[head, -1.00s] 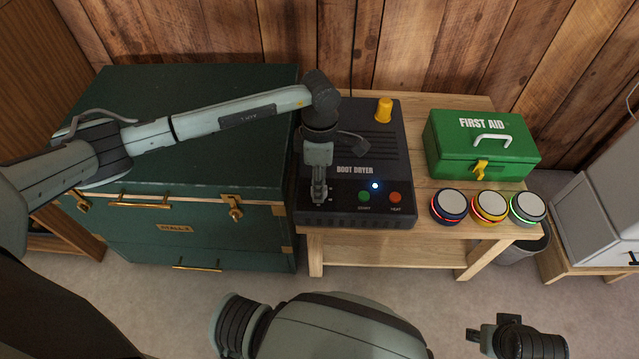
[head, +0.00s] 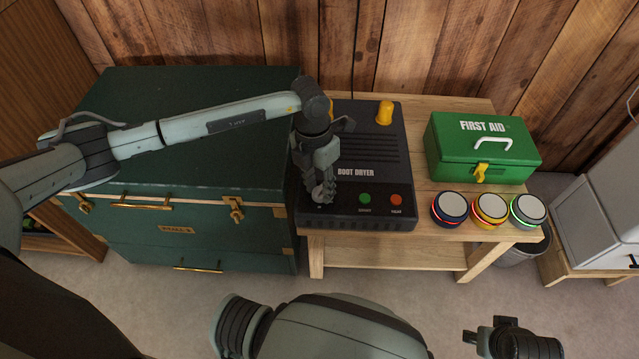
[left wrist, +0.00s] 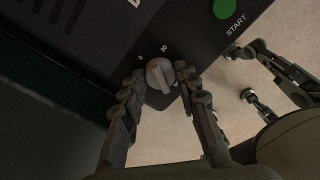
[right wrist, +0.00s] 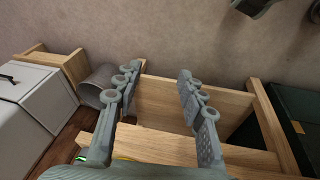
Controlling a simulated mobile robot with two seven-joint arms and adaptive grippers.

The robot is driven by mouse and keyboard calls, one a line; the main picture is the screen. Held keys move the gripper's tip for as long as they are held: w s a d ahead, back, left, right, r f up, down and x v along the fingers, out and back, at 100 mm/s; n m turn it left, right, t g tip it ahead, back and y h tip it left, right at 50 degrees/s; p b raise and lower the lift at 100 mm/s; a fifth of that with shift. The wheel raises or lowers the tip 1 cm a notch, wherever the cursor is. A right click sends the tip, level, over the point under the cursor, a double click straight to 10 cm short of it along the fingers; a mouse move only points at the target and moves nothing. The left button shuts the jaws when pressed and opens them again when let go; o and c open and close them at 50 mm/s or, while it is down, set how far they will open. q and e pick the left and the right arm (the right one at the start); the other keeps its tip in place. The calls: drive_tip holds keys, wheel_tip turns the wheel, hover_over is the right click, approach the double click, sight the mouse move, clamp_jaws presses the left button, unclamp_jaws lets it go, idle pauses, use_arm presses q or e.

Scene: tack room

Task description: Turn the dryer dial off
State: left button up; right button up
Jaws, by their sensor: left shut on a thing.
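The black boot dryer (head: 385,152) stands on the wooden bench against the plank wall. Its grey dial (left wrist: 160,74) is at the front left corner, with a "0" and a "30" printed beside it in the left wrist view. My left gripper (head: 322,194) reaches down over that corner and hides the dial in the head view. In the left wrist view its fingers (left wrist: 160,76) are closed on either side of the dial. No lit lamp shows on the dryer's panel. My right gripper (right wrist: 158,82) is open and empty, away from the dryer.
A green start button (head: 364,199) and a red button (head: 396,199) sit right of the dial. A green trunk (head: 200,130) stands close on the left. A first aid box (head: 482,148) and three round lights (head: 489,207) are on the bench (head: 440,233) to the right.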

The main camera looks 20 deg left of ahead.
use_arm(q)
drive_tip(key=shift+n, duration=0.9)
drive_tip(key=n+p, duration=0.1)
drive_tip(key=n, duration=0.1)
drive_tip(key=shift+n, duration=0.6)
use_arm(e)
drive_tip(key=f, duration=0.2)
drive_tip(key=shift+s+f, duration=0.35)
drive_tip(key=shift+f, duration=0.05)
use_arm(q)
drive_tip(key=shift+n+t, duration=0.3)
use_arm(e)
drive_tip(key=shift+w, duration=0.25)
use_arm(q)
drive_tip(key=o, duration=1.1)
drive_tip(key=shift+c, duration=0.2)
drive_tip(key=shift+o, duration=0.5)
use_arm(e)
drive_tip(key=shift+s+f, duration=0.2)
drive_tip(key=shift+s, duration=0.3)
